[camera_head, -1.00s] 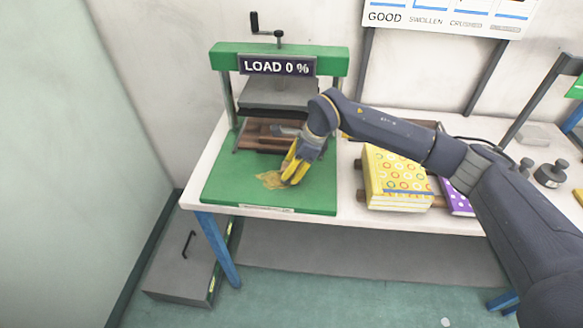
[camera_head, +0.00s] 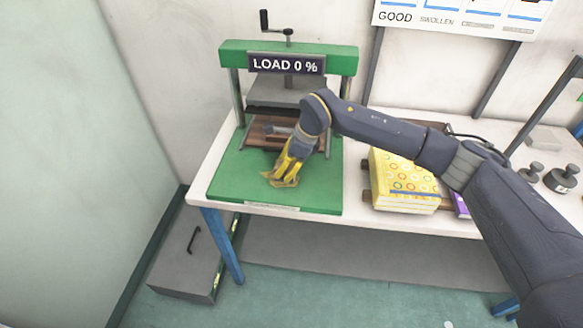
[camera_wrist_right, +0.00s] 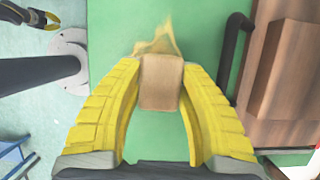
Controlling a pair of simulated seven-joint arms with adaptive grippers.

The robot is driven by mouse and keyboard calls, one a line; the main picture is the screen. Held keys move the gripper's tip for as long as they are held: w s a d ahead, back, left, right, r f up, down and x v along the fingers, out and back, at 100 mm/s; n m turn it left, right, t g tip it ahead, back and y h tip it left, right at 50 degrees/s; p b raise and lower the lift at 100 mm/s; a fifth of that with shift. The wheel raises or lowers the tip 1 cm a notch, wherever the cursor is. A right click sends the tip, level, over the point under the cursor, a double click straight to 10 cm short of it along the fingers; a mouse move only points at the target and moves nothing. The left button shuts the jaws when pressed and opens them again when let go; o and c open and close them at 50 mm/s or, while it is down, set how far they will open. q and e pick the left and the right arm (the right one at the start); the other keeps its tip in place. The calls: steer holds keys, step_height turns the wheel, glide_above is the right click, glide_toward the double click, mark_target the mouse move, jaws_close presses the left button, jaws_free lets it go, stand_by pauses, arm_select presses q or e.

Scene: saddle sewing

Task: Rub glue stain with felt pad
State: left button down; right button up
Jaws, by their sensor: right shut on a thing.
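My right gripper (camera_head: 283,178) has yellow fingers and is low over the green press base (camera_head: 230,180). In the right wrist view the gripper (camera_wrist_right: 161,85) is shut on the tan felt pad (camera_wrist_right: 161,84), a small block between the fingertips. The yellowish glue stain (camera_wrist_right: 158,40) shows on the green base just beyond the pad, and the pad overlaps its near part. In the head view the fingers cover most of the stain. Whether the pad touches the surface is hard to tell.
The press, with its LOAD 0 % sign (camera_head: 287,64), stands behind the stain, with brown wooden boards (camera_head: 262,134) under its plate. A yellow patterned book stack (camera_head: 402,182) is to the right on the white table. Dark weights (camera_head: 561,178) stand farther right.

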steer(key=shift+w+a+f, duration=0.1)
steer(key=shift+a, duration=1)
steer(key=shift+w+a+f, duration=0.1)
steer(key=shift+a, duration=0.95)
steer(key=shift+w+a, duration=0.15)
steer(key=shift+a, duration=1.7)
steer(key=shift+w+r, duration=0.1)
steer(key=shift+r, duration=0.1)
steer(key=shift+s+d, duration=0.2)
steer(key=shift+d, duration=1.75)
steer(key=shift+s+d, duration=0.25)
steer(key=shift+d, duration=1.75)
steer(key=shift+s+d, duration=0.2)
steer(key=shift+d, duration=1.75)
steer(key=shift+s, duration=0.7)
steer(key=shift+w+a, duration=0.15)
steer(key=shift+a, duration=1.25)
steer(key=shift+w+a, duration=0.2)
steer(key=shift+a, duration=1.15)
steer(key=shift+w+a, duration=0.15)
steer(key=shift+a, duration=1.25)
steer(key=shift+a, duration=0.1)
steer(key=shift+w+a, duration=0.2)
steer(key=shift+a, duration=1.6)
